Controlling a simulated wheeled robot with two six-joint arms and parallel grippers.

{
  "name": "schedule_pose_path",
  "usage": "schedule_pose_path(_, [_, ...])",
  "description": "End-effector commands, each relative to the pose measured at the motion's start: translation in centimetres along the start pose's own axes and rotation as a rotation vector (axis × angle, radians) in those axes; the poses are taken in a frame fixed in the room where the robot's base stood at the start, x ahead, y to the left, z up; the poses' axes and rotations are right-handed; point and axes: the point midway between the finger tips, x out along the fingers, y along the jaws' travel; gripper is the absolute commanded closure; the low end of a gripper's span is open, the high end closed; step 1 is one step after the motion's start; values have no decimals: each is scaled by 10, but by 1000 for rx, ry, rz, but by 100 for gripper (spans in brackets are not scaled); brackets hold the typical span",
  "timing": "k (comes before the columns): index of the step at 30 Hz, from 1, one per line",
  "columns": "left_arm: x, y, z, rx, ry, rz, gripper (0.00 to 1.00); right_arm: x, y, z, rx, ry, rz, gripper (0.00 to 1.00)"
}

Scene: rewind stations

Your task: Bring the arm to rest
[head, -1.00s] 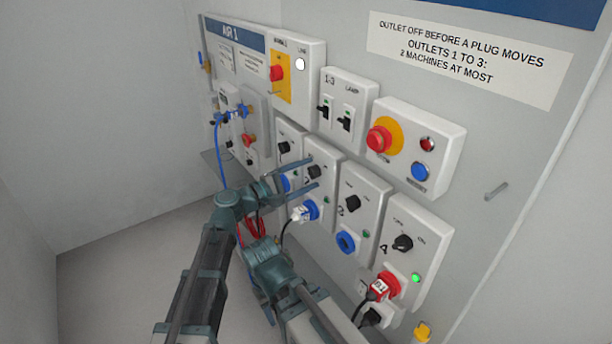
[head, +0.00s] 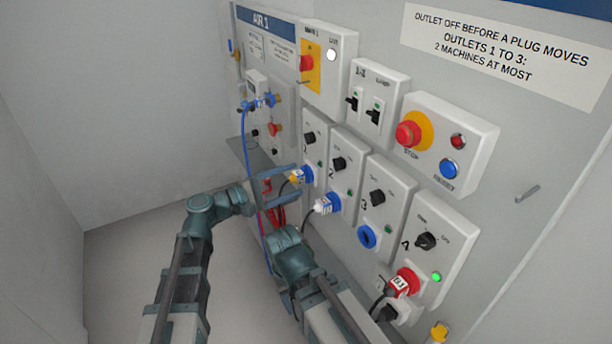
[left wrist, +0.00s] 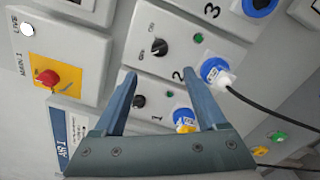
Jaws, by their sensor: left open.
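My left gripper (head: 297,184) is open and empty, in front of the lower part of outlet 1 in the head view. Its two fingers also show in the left wrist view (left wrist: 158,78), spread apart with nothing between them. Beyond them are the knob of outlet 2 (left wrist: 160,47) and the knob of outlet 1 (left wrist: 139,101). My left arm (head: 205,215) reaches in from the lower left, bent at a joint.
A yellow-marked plug (head: 297,177) is in outlet 1, close to the fingers. Outlet 3's blue socket (head: 367,237) is empty. Open floor (head: 130,275) lies left.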

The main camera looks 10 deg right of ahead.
Motion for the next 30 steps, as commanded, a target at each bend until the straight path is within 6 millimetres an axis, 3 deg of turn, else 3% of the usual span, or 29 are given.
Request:
schedule_pose_path(6, [-14,0,0,0,0,0,26,0,0,0,0,0,0,50])
schedule_pose_path(21, [-15,-4,0,13,4,-18,26,0,0,0,0,0,0,50])
schedule_pose_path(25, [-23,-36,-2,107,38,-149,26,0,0,0,0,0,0,50])
schedule_pose_path(30, [-61,-111,-17,327,105,-503,26,0,0,0,0,0,0,50])
